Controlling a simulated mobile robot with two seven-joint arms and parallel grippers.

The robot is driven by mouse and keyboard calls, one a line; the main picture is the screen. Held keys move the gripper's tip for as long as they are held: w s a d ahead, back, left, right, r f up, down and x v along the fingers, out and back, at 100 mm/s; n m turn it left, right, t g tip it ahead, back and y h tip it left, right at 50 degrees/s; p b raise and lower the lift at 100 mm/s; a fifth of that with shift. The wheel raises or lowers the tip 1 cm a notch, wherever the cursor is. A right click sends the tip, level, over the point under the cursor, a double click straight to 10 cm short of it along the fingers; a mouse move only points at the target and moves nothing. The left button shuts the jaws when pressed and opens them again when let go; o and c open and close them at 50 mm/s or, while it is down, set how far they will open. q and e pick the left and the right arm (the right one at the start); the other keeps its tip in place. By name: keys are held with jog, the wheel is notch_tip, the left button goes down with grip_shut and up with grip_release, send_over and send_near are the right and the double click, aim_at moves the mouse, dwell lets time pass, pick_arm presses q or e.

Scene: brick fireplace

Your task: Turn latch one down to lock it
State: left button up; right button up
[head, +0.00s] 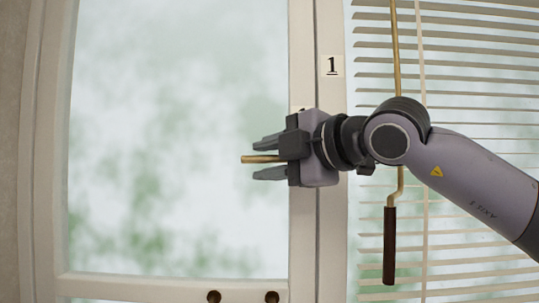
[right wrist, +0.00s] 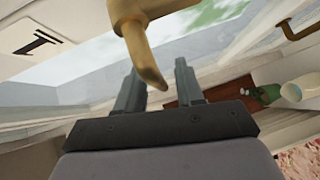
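Latch one is a brass lever (head: 258,158) on the white window frame, beside a label (head: 332,66) reading 1. Its free end points left, about level, in the head view. My right gripper (head: 267,158) reaches over the latch's mount from the right and hides it. Its two fingers are open, one above and one below the lever, with a gap on each side. In the right wrist view the brass latch (right wrist: 147,50) comes down between the open fingertips (right wrist: 160,85). The label (right wrist: 37,43) shows there at the left. My left gripper is not in view.
White blinds (head: 465,130) hang at the right, with a thin rod ending in a dark brown crank handle (head: 390,245) below my right arm. Two brown round pieces (head: 213,296) (head: 271,297) sit at the bottom edge. A green bottle (right wrist: 262,93) shows at the right in the wrist view.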

grip_shut()
jog(key=shift+f, duration=0.15)
jog(key=shift+d+f+n+g+h, duration=0.1)
jog(key=shift+f+n+g+h, duration=0.4)
jog(key=shift+n+h, duration=0.45)
jog(key=d+f+n+h, duration=0.1)
jog(key=h, duration=0.1)
jog(key=d+f+n+g+h+p, duration=0.1)
jog(key=n+h, duration=0.1)
jog(key=h, duration=0.1)
jog(key=d+f+n+h+p, duration=0.1)
jog(key=h, duration=0.1)
jog(key=shift+d+f+h, duration=0.1)
jog(key=shift+f+h, duration=0.2)
jog(key=shift+h, duration=0.05)
jog(key=shift+d+f+n+h+p, duration=0.25)
jog(key=shift+d+n+h, duration=0.35)
jog(key=shift+h, duration=0.35)
jog(key=shift+d+f+n+h+p, duration=0.1)
jog(key=shift+d+n+h+p, duration=0.1)
jog(key=shift+d+n+h, duration=0.6)
jog(key=shift+a+m, duration=0.2)
jog(key=shift+m, duration=0.05)
